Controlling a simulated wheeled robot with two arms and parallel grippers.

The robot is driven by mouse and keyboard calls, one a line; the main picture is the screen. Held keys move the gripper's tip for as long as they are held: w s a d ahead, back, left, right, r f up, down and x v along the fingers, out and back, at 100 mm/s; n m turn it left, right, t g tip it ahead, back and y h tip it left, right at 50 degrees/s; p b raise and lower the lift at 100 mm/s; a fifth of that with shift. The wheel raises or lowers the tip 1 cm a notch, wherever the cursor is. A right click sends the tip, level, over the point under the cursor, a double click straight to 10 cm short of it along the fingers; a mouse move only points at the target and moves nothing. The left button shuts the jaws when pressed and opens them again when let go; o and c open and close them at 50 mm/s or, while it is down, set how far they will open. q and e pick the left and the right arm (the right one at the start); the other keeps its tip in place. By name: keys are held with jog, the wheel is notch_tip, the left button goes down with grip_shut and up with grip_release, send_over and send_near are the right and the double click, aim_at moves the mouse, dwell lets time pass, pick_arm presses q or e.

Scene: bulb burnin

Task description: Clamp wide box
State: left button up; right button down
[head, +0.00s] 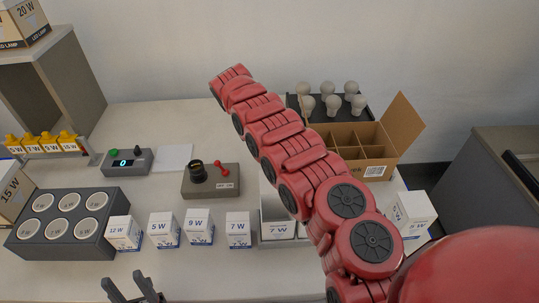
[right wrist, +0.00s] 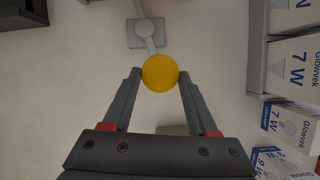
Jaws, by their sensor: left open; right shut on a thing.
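In the right wrist view my right gripper (right wrist: 161,80) is shut on a round yellow knob (right wrist: 161,73). A pale grey bar (right wrist: 146,36) runs from the knob to a square grey base (right wrist: 145,40) on the table. In the head view my red right arm hides this gripper and the knob. White 7 W boxes (head: 278,230) sit in a grey holder at the front, partly behind the arm; they also show in the right wrist view (right wrist: 295,65), right of the gripper. I cannot tell which box is the wide one. My left gripper (head: 130,285) is open and empty at the front edge.
Small labelled boxes (head: 198,226) stand in a row along the front. A grey block with round sockets (head: 25,245) is at left. A black-knobbed fixture (head: 229,181) and a display unit (head: 137,168) stand behind. A cardboard carton (head: 401,128) and bulbs (head: 329,88) are at back right.

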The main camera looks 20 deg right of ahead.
jog(key=shift+w+d, duration=0.1)
jog(key=shift+c, duration=0.9)
grip_release()
